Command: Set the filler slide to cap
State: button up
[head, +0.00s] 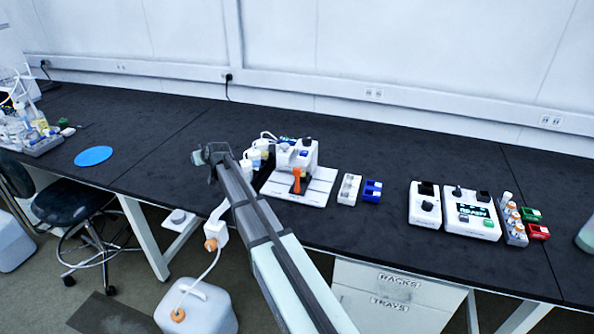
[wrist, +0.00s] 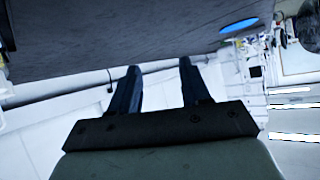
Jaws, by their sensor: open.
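The filler appears to be the white bench machine (head: 302,156) on a pale base plate (head: 318,190), right of my arm in the head view. An orange upright part (head: 297,180) stands at its front; I cannot tell whether this is the slide or what position it is in. My gripper (head: 203,155) is left of the machine, above the black bench and apart from it. In the wrist view my gripper (wrist: 160,66) shows two dark fingers spread apart with nothing between them. The machine is not visible in the wrist view.
A blue disc (head: 93,156) lies at the left. The bench between disc and gripper is clear.

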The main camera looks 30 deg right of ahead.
jog(key=s+d+r+m, duration=0.2)
jog(key=s+d+r, duration=0.15)
jog(key=d, duration=0.75)
jog(key=s+d+r+m, duration=0.1)
jog(key=s+d+r, duration=0.25)
jog(key=d, duration=0.75)
jog(key=s+d+r+m, duration=0.2)
jog(key=s+d, duration=0.2)
jog(key=d, duration=0.7)
jog(key=n+g+y, duration=0.2)
jog(key=n+y, duration=0.5)
jog(key=n, duration=0.6)
send_near(300, 169)
jog(key=x, duration=1.1)
jog(key=shift+a, duration=0.1)
grip_shut()
